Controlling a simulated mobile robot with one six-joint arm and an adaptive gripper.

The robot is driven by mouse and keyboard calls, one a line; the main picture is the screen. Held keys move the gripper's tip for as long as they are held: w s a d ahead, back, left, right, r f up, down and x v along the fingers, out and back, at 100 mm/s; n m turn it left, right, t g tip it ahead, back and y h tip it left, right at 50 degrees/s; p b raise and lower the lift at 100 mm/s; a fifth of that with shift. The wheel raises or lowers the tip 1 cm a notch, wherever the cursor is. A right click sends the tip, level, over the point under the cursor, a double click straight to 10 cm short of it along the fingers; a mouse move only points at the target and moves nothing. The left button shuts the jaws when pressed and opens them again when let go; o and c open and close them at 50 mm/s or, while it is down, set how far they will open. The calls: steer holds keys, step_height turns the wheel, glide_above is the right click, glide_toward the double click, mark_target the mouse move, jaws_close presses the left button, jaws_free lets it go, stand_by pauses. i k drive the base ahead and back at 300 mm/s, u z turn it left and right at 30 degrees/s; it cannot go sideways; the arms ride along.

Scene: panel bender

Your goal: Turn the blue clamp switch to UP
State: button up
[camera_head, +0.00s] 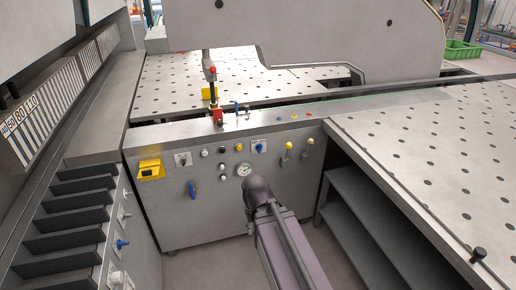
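Several blue controls show on the grey machine. A blue switch (259,146) on a light plate sits at the upper right of the front panel. A blue lever (193,189) hangs on the left of that panel. Another blue knob (121,244) sticks out of the side cabinet at left. The labels are too small to read, so I cannot tell which one is the clamp switch or its setting. My arm reaches up from the bottom centre, with a dark rounded joint in front of the panel, below the blue switch. My gripper's fingers do not show.
Perforated tables (440,140) stand right and behind. Dark shelves (365,210) lie under the right table. Some floor is clear before the panel.

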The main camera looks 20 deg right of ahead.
mark_target(259, 147)
steer(key=z, duration=0.1)
steer(key=k, duration=0.5)
steer(key=u, duration=0.75)
steer(key=i, duration=1.05)
steer(key=z, duration=0.2)
